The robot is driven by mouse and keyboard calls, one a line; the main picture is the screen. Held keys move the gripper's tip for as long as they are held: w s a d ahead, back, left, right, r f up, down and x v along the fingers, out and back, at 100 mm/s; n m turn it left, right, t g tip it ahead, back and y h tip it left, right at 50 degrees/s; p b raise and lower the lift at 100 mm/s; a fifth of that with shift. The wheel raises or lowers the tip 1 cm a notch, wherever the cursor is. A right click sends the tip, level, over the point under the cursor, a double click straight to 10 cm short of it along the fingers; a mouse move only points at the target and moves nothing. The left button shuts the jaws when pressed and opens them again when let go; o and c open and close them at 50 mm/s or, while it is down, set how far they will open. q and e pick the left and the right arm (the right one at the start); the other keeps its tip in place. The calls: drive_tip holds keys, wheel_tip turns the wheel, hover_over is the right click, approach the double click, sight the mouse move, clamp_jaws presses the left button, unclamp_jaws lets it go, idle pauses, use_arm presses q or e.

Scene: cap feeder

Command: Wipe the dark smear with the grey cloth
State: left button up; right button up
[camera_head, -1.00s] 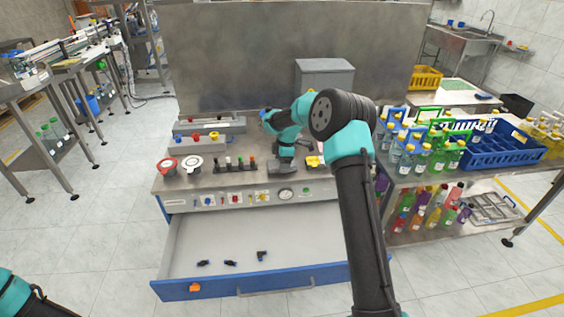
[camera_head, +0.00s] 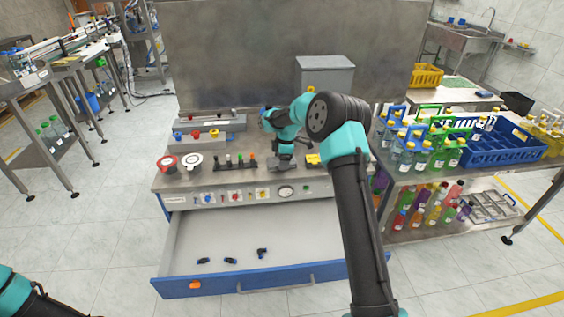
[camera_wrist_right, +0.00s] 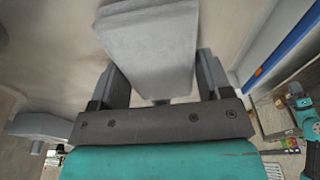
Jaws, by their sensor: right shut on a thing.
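My right gripper (camera_head: 283,166) is low over the steel worktop, at the right of the row of small knobs. In the right wrist view it is shut on a grey block-like cloth (camera_wrist_right: 155,50), which sits between the two fingers and reaches out past them. In the head view the cloth is hard to tell from the dark fingers. I cannot make out the dark smear in either view; my right arm and the cloth hide part of the worktop. My left arm shows only at the lower left corner, its gripper out of frame.
An open drawer (camera_head: 190,285) with several small dark fittings juts out below the panel. A grey box (camera_head: 324,76) stands behind; bottles (camera_head: 428,150) stand right.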

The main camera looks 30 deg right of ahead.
drive_tip(key=shift+w+d, duration=0.2)
drive_tip(key=shift+w, duration=0.3)
drive_tip(key=shift+w+d, duration=0.2)
drive_tip(key=shift+w, duration=0.3)
drive_tip(key=shift+w+d+f, duration=0.1)
drive_tip(key=shift+w+d, duration=0.25)
drive_tip(key=shift+w, duration=0.45)
drive_tip(key=shift+w+d, duration=0.35)
drive_tip(key=shift+w, duration=0.45)
